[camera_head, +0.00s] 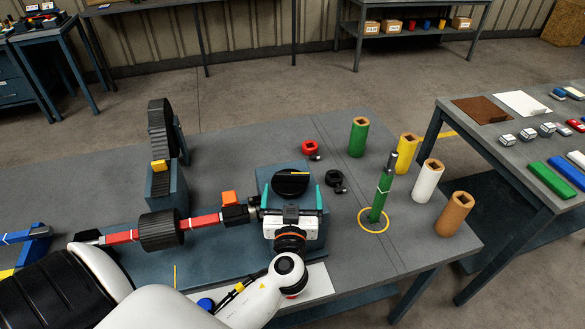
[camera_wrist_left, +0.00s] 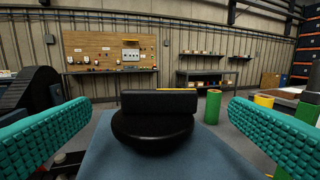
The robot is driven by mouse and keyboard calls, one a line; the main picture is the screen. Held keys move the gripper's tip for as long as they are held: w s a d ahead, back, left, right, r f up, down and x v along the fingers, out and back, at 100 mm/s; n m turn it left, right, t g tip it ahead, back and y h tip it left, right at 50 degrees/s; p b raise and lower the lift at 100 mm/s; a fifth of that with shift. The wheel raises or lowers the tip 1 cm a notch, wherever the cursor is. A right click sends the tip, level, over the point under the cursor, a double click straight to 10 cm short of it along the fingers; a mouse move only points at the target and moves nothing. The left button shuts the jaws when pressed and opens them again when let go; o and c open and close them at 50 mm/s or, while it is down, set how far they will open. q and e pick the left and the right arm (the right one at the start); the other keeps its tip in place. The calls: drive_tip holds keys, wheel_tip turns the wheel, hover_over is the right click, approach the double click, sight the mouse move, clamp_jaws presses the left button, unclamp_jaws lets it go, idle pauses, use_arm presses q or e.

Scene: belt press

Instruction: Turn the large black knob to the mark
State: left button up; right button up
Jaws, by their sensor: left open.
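The large black knob (camera_head: 290,183) sits on top of a blue-grey box (camera_head: 262,180) on the bench. A thin yellow line runs along its raised grip bar, which lies about level across the picture. In the left wrist view the knob (camera_wrist_left: 153,122) stands straight ahead between the fingers, its grip bar crosswise. My left gripper (camera_head: 292,200) is at the near side of the box with its teal fingers either side of the knob. It is open, and in the left wrist view both fingers (camera_wrist_left: 160,125) are apart from the knob. I cannot make out the mark. My right gripper is not in view.
A green rod (camera_head: 381,190) stands inside a yellow ring, near several coloured cylinders. A black roller (camera_head: 160,231) on a red shaft is at left.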

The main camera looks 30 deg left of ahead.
sight(292, 177)
use_arm(q)
drive_tip(key=p+x, duration=0.1)
drive_tip(key=x, duration=0.5)
drive_tip(key=shift+p, duration=0.4)
drive_tip(key=shift+w+a, duration=0.25)
drive_tip(key=shift+f, duration=0.1)
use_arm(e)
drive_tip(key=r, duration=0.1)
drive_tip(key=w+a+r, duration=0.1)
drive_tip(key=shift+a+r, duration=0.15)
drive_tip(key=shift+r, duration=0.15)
use_arm(q)
drive_tip(key=c, duration=1)
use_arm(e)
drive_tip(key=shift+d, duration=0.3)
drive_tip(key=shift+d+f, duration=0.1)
